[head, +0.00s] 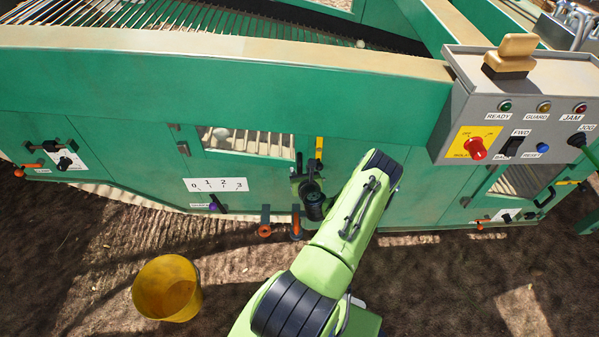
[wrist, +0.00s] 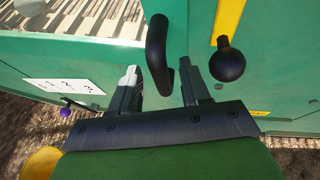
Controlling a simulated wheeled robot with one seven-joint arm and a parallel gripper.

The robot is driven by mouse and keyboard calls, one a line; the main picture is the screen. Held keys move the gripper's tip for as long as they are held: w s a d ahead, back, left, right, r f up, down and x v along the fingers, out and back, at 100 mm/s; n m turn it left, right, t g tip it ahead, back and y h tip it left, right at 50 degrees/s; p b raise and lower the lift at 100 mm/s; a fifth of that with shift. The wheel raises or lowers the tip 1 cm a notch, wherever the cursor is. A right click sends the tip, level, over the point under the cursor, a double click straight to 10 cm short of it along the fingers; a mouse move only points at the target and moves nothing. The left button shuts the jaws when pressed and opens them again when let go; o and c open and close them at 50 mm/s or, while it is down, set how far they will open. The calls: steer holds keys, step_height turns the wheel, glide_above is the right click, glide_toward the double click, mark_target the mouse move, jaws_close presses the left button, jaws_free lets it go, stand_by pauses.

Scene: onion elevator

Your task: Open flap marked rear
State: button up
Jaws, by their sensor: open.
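No flap legibly marked "rear" shows. A green flap (head: 240,170) with a slatted window stands in the middle of the machine's side in the head view, hinged at its left. A black bar handle (wrist: 157,50) stands upright at its right edge in the wrist view. My gripper (head: 308,183) is at this handle; in the wrist view my gripper (wrist: 160,82) is open, one finger on each side of the handle's lower end. I cannot tell whether they touch it. A yellow lever (head: 319,148) with a black knob (wrist: 227,61) is just right of the handle.
A control box (head: 515,105) with a red rotary switch (head: 475,148) juts out at right. Orange-ended levers (head: 265,222) hang below my gripper. A white 0-to-3 scale (head: 217,185) is at left. A yellow bucket (head: 167,287) stands on the ground, front left.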

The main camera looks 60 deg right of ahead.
steer(key=shift+x, duration=1.1)
jaws_close()
